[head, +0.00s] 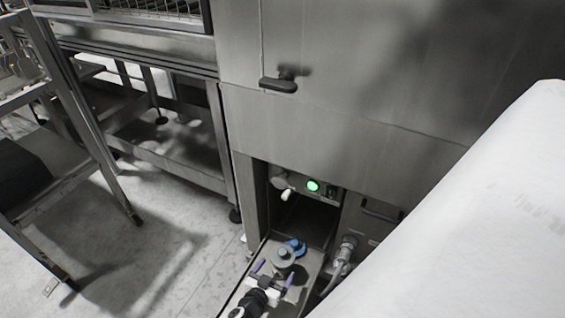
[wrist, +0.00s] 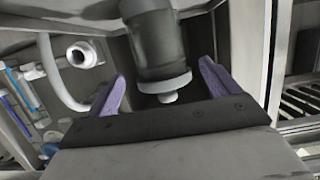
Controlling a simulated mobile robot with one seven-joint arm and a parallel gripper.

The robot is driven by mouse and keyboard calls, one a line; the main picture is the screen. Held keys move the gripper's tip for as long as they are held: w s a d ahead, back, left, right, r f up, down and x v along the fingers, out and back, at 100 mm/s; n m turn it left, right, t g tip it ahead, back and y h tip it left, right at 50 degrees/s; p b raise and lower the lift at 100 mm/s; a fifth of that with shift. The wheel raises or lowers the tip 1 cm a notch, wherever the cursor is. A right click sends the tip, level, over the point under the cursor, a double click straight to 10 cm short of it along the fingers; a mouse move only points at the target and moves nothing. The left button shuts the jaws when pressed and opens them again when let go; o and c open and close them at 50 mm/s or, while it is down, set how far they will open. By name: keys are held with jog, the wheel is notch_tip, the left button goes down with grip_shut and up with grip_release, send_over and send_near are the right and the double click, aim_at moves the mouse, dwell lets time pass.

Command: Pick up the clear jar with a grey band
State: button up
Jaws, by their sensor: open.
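The clear jar (wrist: 157,45) looks dark and see-through in the wrist view, with a light grey band (wrist: 164,85) and a small pale knob at the near end. My gripper (wrist: 161,74) is open, with one purple finger on each side of the jar's banded end. A gap shows between the jar and each finger; I see no contact. In the head view, my gripper (head: 274,274) is over the narrow tray at the machine's foot. A grey round-topped item (head: 283,257) between its fingers appears to be the jar; its lower part is hidden.
A blue item (head: 296,246) stands just behind the jar. The metal tray (head: 318,264) has raised walls close by. A pipe fitting (head: 346,246) is at its right, and a panel with a green light (head: 313,186) is above. Open floor (head: 150,250) lies left.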

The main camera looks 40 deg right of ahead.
aim_at(283, 259)
jog(key=shift+r+x, duration=0.1)
jog(key=shift+x, duration=1.35)
jog(key=shift+r+x, duration=0.15)
jog(key=shift+x, duration=1.25)
jog(key=c, duration=1.2)
jog(key=shift+c, duration=0.8)
jog(key=shift+r, duration=0.15)
